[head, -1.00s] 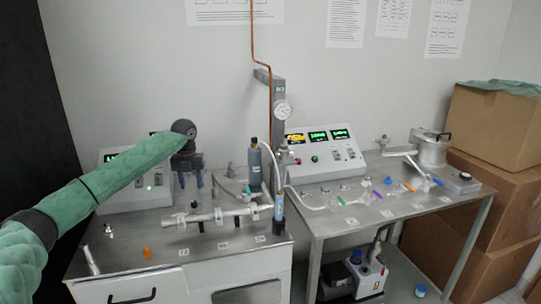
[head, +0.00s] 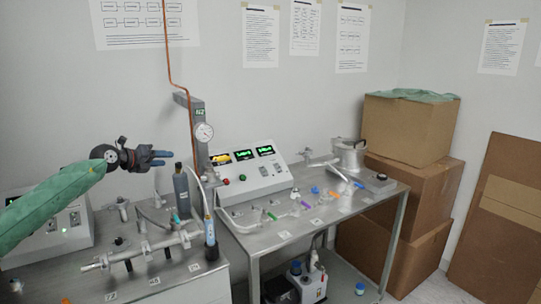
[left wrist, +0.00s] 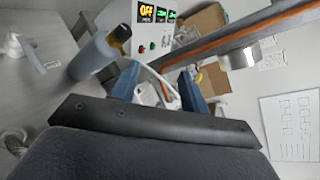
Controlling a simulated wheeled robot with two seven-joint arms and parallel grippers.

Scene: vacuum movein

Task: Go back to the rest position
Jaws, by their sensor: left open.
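My left gripper (head: 160,158) is in the head view at the end of the green-sleeved arm coming in from the left. It points right, above the left bench and just left of the dark grey cylinder (head: 182,192). In the left wrist view its two blue fingers (left wrist: 157,88) are apart with nothing held between them. The grey cylinder (left wrist: 95,58) shows beyond the fingers on the left there. My right gripper is not in either view.
The left bench (head: 170,285) carries metal tubing (head: 140,252). A grey post (head: 200,150) with a gauge stands behind. The right bench (head: 300,240) carries a control box (head: 250,172) and valves. Cardboard boxes (head: 410,190) stack at the right. A pump (head: 308,280) sits below.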

